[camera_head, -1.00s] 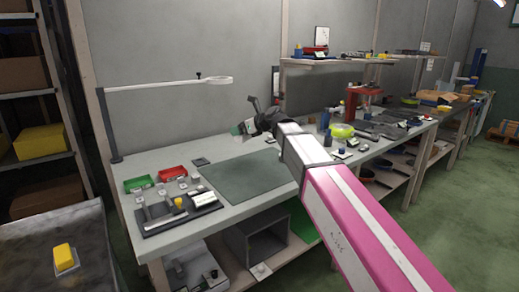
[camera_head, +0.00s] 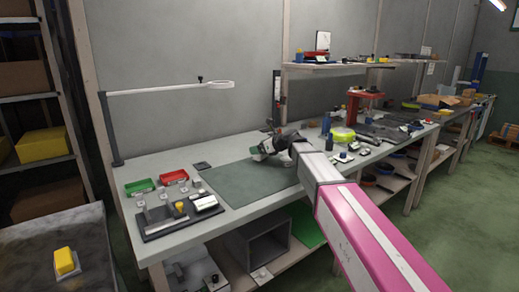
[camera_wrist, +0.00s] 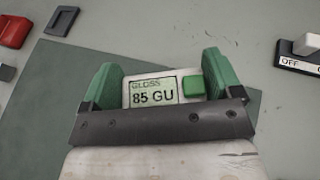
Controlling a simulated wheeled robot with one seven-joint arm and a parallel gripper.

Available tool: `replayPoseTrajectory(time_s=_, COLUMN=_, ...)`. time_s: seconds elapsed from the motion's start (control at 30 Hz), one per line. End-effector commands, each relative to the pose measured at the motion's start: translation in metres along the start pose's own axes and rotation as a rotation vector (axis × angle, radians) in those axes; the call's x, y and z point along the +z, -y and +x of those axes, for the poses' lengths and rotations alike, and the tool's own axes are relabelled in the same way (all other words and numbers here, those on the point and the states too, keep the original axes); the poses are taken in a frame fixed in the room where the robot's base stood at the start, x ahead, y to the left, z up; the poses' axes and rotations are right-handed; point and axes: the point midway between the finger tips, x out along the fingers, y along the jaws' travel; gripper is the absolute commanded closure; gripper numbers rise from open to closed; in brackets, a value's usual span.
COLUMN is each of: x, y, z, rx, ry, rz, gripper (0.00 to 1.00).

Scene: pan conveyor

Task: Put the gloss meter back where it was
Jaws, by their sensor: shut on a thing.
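My gripper (camera_head: 261,151) is over the far right part of the dark green mat (camera_head: 240,182) on the workbench, its height above it hard to judge. In the wrist view, my gripper (camera_wrist: 163,82) has its green-padded fingers shut on the gloss meter (camera_wrist: 155,92). The meter is a pale box with a screen reading "GLOSS 85 GU" and a green button (camera_wrist: 193,86). A dark bar crosses in front of it and hides part of it. In the head view the meter is mostly hidden by my gripper.
At the bench's left are a green bin (camera_head: 139,186), a red bin (camera_head: 173,177) and a dark tray (camera_head: 160,228) with small items. A lamp arm (camera_head: 165,88) reaches over the back. A small switch box marked OFF (camera_wrist: 300,62) lies right of the mat. Much of the mat is clear.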

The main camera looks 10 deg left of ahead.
Motion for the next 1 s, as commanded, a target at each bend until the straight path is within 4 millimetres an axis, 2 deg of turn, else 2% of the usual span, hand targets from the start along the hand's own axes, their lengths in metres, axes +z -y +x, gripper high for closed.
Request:
replayPoseTrajectory(time_s=0.37, x=-0.005, y=0.0, z=0.002, rx=-0.001, ry=0.001, rz=-0.001, gripper=0.53)
replayPoseTrajectory(time_s=0.4, x=-0.005, y=0.0, z=0.002, rx=-0.001, ry=0.0, rz=-0.001, gripper=0.12)
replayPoseTrajectory(time_s=0.43, x=-0.005, y=0.0, z=0.002, rx=-0.001, ry=0.0, rz=-0.001, gripper=0.02)
replayPoseTrajectory(time_s=0.47, x=-0.005, y=0.0, z=0.002, rx=-0.001, ry=0.0, rz=-0.001, gripper=0.0)
replayPoseTrajectory(time_s=0.77, x=-0.002, y=0.0, z=0.001, rx=-0.001, ry=0.001, rz=-0.001, gripper=0.0)
replayPoseTrajectory(time_s=1.0, x=-0.003, y=-0.002, z=-0.037, rx=-0.002, ry=0.001, rz=0.0, gripper=0.0)
